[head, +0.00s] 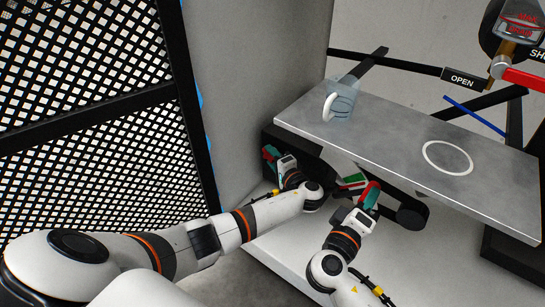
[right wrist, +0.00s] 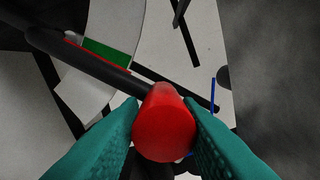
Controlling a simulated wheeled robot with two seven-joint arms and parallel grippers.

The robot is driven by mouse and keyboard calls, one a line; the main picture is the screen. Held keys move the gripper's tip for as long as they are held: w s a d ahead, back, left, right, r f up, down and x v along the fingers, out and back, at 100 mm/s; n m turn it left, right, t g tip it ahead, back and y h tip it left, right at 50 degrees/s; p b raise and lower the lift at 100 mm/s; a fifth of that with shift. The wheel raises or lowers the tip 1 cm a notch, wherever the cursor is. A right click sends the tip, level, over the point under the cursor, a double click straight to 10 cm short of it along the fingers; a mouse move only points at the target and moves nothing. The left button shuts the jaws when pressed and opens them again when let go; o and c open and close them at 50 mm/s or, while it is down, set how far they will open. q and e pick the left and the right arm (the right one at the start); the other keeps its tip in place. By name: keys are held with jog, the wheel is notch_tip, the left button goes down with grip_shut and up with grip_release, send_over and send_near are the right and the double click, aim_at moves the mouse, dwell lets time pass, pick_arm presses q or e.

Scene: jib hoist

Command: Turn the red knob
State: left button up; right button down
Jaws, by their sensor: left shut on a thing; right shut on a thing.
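The red knob (right wrist: 165,125) has a rounded face and sits at the end of a black bar in the right wrist view. My right gripper's teal fingers (right wrist: 166,138) are shut on it, one on each side. In the head view my right gripper (head: 368,194) is below the front edge of the grey tabletop, with red showing at its fingers. My left gripper (head: 271,156) is further left, by the dark frame under the table's left end. It is shut on a small red thing, mostly hidden by its fingers.
The grey tabletop (head: 400,130) overhangs both grippers. A clear mug (head: 345,100) and a white ring (head: 447,157) are on it. A green-marked panel (head: 352,181) lies between the grippers. An OPEN sign (head: 462,81) and a red lever (head: 525,78) are upper right. A black mesh screen (head: 80,60) stands left.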

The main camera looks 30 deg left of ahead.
pick_arm(q)
jog(key=shift+a+r+y, duration=0.4)
jog(key=shift+r+y, duration=0.05)
jog(key=shift+y, duration=0.05)
jog(key=o, duration=1)
jog(key=shift+s, duration=0.1)
jog(key=shift+d+f, duration=0.15)
jog(key=shift+d, duration=0.2)
jog(key=v, duration=0.7)
jog(key=shift+s+r, duration=0.3)
